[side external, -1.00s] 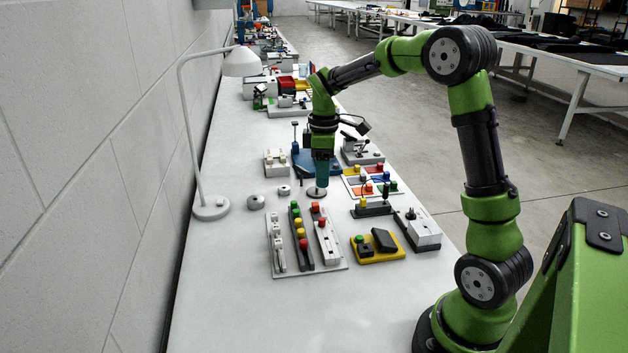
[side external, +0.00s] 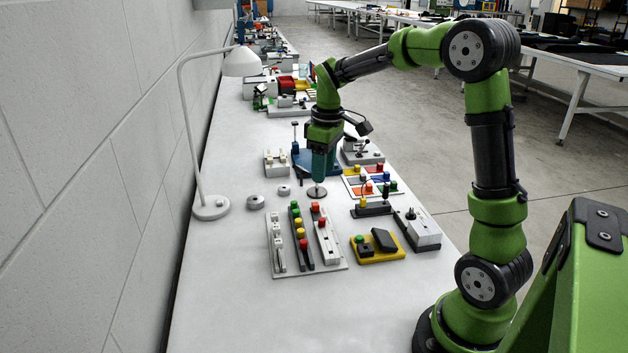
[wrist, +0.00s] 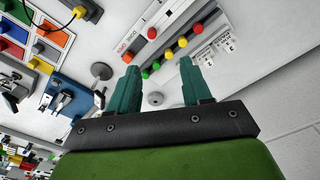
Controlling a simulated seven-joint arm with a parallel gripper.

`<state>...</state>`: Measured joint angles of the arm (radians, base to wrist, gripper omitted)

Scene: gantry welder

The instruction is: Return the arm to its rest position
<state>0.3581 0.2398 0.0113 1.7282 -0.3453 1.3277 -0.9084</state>
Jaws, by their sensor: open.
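My gripper (side external: 319,180) points down over the white bench (side external: 240,290), near a small grey round disc (side external: 316,192) in the side view. In the wrist view, its two teal fingers (wrist: 160,80) are apart with nothing between them. The grey disc also shows in the wrist view (wrist: 101,71), left of the fingers. From the side, the fingers overlap the disc's far edge, and I cannot tell the exact height between them.
A panel of coloured buttons (side external: 303,240) lies in front of the gripper. A yellow pedal box (side external: 377,246) and a grey switch box (side external: 420,232) stand to the right. A white lamp (side external: 210,207) stands at left by the wall. The bench's near end is clear.

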